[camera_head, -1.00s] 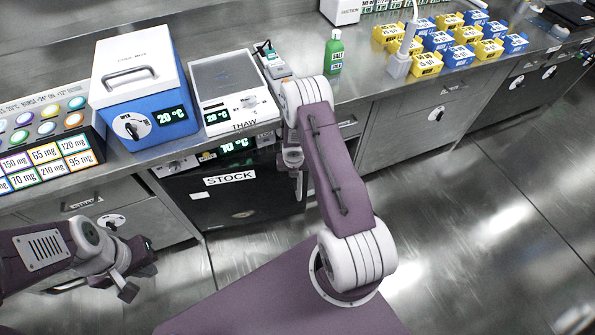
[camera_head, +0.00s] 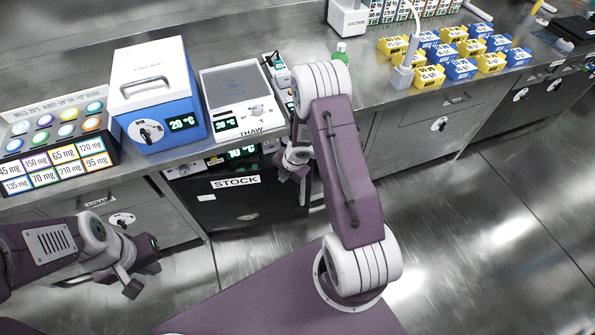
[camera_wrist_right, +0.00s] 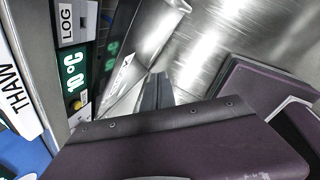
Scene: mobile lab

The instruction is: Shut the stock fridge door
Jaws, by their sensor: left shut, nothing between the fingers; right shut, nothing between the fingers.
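The stock fridge is under the counter, its dark door (camera_head: 245,205) carrying a white STOCK label (camera_head: 236,182). My right gripper (camera_head: 287,176) is shut and empty in front of the door's right part. In the right wrist view its fingers (camera_wrist_right: 157,90) point along the front, to the right of the label and the green 10 °C display (camera_wrist_right: 74,72); contact with the door cannot be told. My left gripper (camera_head: 130,284) is shut and empty, low at the left, away from the fridge.
The counter bears a blue and white box (camera_head: 155,95), the THAW unit (camera_head: 237,88), a green bottle (camera_head: 341,52) partly behind my right arm, and yellow and blue boxes (camera_head: 430,76). A drawer unit (camera_head: 430,130) stands right of the fridge. The floor (camera_head: 480,230) at right is clear.

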